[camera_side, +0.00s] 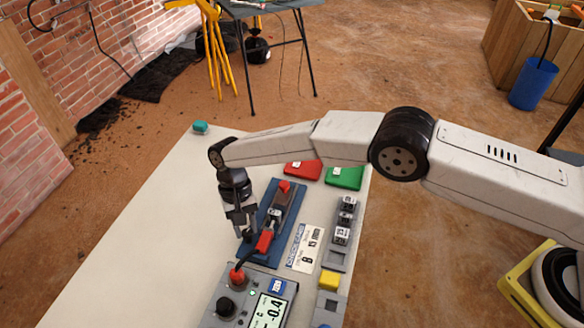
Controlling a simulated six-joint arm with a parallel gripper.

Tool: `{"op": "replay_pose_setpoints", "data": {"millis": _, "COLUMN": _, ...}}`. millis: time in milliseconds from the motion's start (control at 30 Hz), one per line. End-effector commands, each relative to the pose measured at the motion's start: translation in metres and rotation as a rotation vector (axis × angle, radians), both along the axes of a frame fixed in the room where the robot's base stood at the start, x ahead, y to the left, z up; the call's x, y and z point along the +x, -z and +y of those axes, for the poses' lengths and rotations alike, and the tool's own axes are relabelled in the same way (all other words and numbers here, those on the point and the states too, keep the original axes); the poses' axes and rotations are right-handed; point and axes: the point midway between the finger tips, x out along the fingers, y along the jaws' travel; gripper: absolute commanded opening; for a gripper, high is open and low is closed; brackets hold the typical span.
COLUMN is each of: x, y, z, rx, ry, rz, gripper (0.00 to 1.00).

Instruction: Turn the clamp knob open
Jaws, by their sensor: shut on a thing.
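A clamp fixture on a blue base plate (259,221) lies on the pale table. It carries a grey block with a red end (284,186), a metal part in the middle and a red piece (264,242) near its front end. My gripper (246,236) points down at the left edge of the fixture. It is shut on a small dark part there, which appears to be the clamp knob; the fingers mostly hide it. The red piece is just right of the fingertips.
A grey meter (245,300) reading -0.4 stands in front, with a black dial and a red plug with a dark lead. A labelled card (305,248), marked cubes (345,218), and red (303,170) and green (344,178) blocks are right.

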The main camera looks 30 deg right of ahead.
Motion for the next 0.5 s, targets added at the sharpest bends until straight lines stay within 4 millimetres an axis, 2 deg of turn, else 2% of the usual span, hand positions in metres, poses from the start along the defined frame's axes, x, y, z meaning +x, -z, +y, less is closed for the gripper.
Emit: {"op": "replay_pose_setpoints", "data": {"millis": 500, "x": 0.0011, "y": -0.0007, "z": -0.0001, "rx": -0.001, "ry": -0.056, "rz": -0.003, "gripper": 0.00}}
